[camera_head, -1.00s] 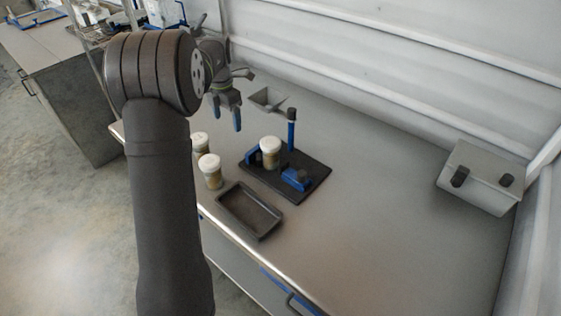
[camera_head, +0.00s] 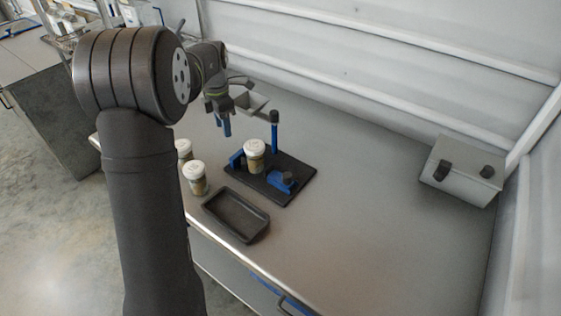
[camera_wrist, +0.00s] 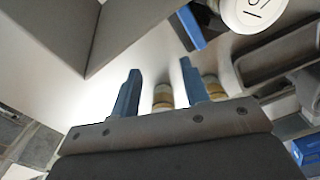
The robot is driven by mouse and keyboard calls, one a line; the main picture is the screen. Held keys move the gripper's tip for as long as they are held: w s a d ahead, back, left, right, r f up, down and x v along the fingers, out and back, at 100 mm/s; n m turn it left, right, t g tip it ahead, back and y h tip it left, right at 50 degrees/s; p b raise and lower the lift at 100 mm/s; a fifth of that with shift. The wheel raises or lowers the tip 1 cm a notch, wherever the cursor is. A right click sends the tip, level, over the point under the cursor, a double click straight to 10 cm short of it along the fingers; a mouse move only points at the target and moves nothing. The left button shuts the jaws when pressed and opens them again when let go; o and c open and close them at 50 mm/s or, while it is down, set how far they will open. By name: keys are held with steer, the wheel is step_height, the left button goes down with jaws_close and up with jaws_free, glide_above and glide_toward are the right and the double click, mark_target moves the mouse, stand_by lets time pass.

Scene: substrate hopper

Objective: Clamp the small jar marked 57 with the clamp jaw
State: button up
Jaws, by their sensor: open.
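A small jar with a white lid (camera_head: 254,146) stands upright on the clamp's dark base plate (camera_head: 298,165), close to the left blue jaw block (camera_head: 237,158) and apart from the right blue block (camera_head: 281,181). In the wrist view its lid (camera_wrist: 252,10) is cut off by the top edge; its mark is only partly readable. A blue post (camera_head: 274,135) with a dark top stands at the plate's back. My gripper (camera_head: 223,126) is open and empty, above the bench behind and left of the jar. Its two blue fingers (camera_wrist: 160,72) show apart in the wrist view.
Two more white-lidded jars (camera_head: 195,170) (camera_head: 184,147) stand left of the clamp, one partly hidden by my arm. A dark empty tray (camera_head: 236,214) lies in front. A grey hopper (camera_head: 250,103) is behind the post. A grey box (camera_head: 462,172) stands right; the bench between is clear.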

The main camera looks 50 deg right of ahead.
mark_target(287, 174)
steer(key=s+m, duration=0.2)
steer(key=s, duration=0.2)
steer(key=s+r+m, duration=0.1)
steer(key=s+m, duration=0.2)
steer(key=s+r+m, duration=0.1)
steer(key=s+m, duration=0.2)
steer(key=s, duration=0.1)
steer(key=shift+s+a, duration=0.25)
steer(key=shift+s, duration=0.1)
steer(key=s+f+m, duration=0.1)
steer(key=s+m, duration=0.1)
steer(key=s, duration=0.1)
steer(key=s+f+m, duration=0.1)
steer(key=s, duration=0.1)
steer(key=s+f+m, duration=0.1)
steer(key=s+m, duration=0.1)
steer(key=s, duration=0.1)
steer(key=shift+s+d+f+m, duration=0.3)
steer(key=shift+s+d+f, duration=0.05)
steer(key=shift+f, duration=0.05)
steer(key=shift+s+f, duration=0.1)
steer(key=shift+s, duration=0.85)
steer(key=shift+s+f, duration=0.15)
steer(key=shift+f, duration=1.1)
steer(key=shift+s+f, duration=0.1)
steer(key=shift+f, duration=1.15)
steer(key=c, duration=0.7)
steer(key=shift+o, duration=0.2)
